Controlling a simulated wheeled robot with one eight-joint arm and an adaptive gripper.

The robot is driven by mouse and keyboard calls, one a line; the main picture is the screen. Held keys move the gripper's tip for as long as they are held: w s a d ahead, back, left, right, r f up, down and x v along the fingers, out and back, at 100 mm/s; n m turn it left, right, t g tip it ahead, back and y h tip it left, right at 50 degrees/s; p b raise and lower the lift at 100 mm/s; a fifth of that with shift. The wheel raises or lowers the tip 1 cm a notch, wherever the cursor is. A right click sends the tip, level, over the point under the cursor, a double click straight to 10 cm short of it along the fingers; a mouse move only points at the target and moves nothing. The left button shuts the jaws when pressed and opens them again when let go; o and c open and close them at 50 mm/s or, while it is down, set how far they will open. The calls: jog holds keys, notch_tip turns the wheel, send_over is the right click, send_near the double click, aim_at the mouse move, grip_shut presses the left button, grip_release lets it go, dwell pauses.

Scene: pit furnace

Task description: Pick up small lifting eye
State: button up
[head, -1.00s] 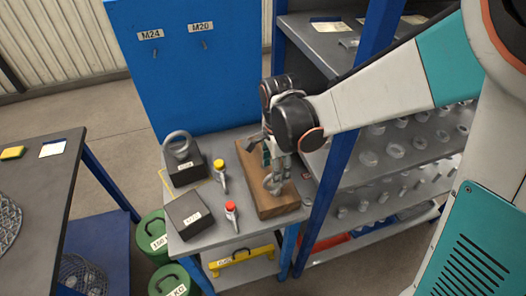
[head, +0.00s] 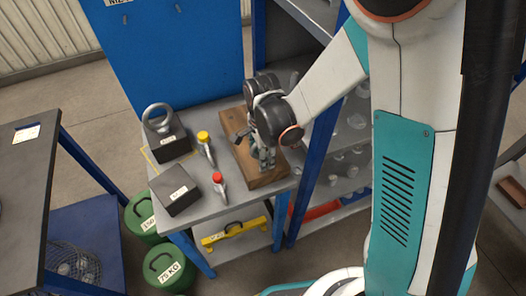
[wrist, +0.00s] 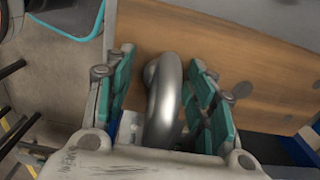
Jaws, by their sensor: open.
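The small lifting eye, a grey metal ring (wrist: 162,100), stands over the wooden board (wrist: 240,65) in the wrist view. My gripper (wrist: 163,88) is open, with one teal-padded finger on each side of the ring. Gaps show between the ring and both pads, so it is not clamped. In the head view my gripper (head: 263,160) points down over the front part of the wooden board (head: 264,182) and hides the ring. The ring's lower end is also hidden in the wrist view.
A larger lifting eye (head: 158,112) on a dark block, another dark block (head: 176,188), a yellow-capped marker (head: 205,145) and a red-capped marker (head: 219,186) stand left of the board on the grey table (head: 205,212). A blue shelf post (head: 318,170) rises close on the right.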

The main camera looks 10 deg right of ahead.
jog(key=shift+c, duration=0.5)
grip_shut()
jog(key=shift+r, duration=0.15)
notch_tip(320, 180, up, 20)
jog(key=p, duration=1.3)
